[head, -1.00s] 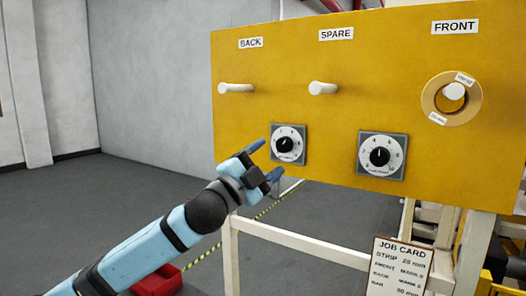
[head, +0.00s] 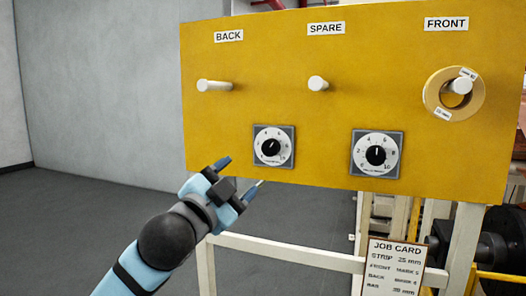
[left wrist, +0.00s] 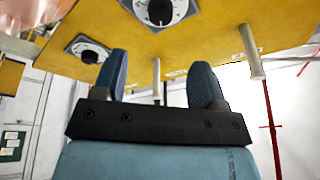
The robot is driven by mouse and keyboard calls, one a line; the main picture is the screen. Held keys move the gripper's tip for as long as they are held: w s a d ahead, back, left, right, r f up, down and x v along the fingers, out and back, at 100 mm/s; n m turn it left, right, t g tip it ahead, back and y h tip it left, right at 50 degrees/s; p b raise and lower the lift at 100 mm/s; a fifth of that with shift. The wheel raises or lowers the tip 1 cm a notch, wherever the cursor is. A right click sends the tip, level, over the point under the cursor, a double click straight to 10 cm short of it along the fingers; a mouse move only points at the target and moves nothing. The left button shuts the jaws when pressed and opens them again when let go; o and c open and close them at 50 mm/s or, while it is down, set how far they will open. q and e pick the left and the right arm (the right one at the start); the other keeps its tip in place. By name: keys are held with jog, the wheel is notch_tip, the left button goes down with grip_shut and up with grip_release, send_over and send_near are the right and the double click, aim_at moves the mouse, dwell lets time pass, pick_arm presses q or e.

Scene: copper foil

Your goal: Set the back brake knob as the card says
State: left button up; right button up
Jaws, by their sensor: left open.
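The back brake knob (head: 271,147) is a black knob on a white numbered dial, under the BACK label (head: 228,36) on the yellow board. Its pointer is too small to read surely. My left gripper (head: 240,174) is open and empty, just below and left of this dial, apart from it. In the left wrist view its two blue fingers (left wrist: 160,85) stand apart with nothing gripped, and a dial (left wrist: 160,12) shows at the top. The job card (head: 394,268) hangs below the board; its BACK line is too blurred to read surely. My right gripper is not in view.
A second dial (head: 376,155) sits to the right on the yellow board (head: 330,190). White pegs stick out above, under BACK, SPARE and FRONT; the FRONT peg carries a copper-coloured roll (head: 440,105). A pale frame (head: 285,250) stands below. Floor at left is clear.

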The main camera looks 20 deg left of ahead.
aim_at(268, 150)
pick_arm(q)
jog(key=p+x, duration=0.2)
jog(key=x, duration=0.9)
jog(key=shift+w+p, duration=0.35)
jog(key=shift+c, duration=0.4)
jog(key=c, duration=0.8)
jog(key=shift+n+y+b, duration=0.35)
jog(key=shift+n+y, duration=0.05)
jog(key=shift+n, duration=0.2)
jog(key=shift+c, duration=0.2)
jog(key=shift+n, duration=0.3)
jog(key=o, duration=0.9)
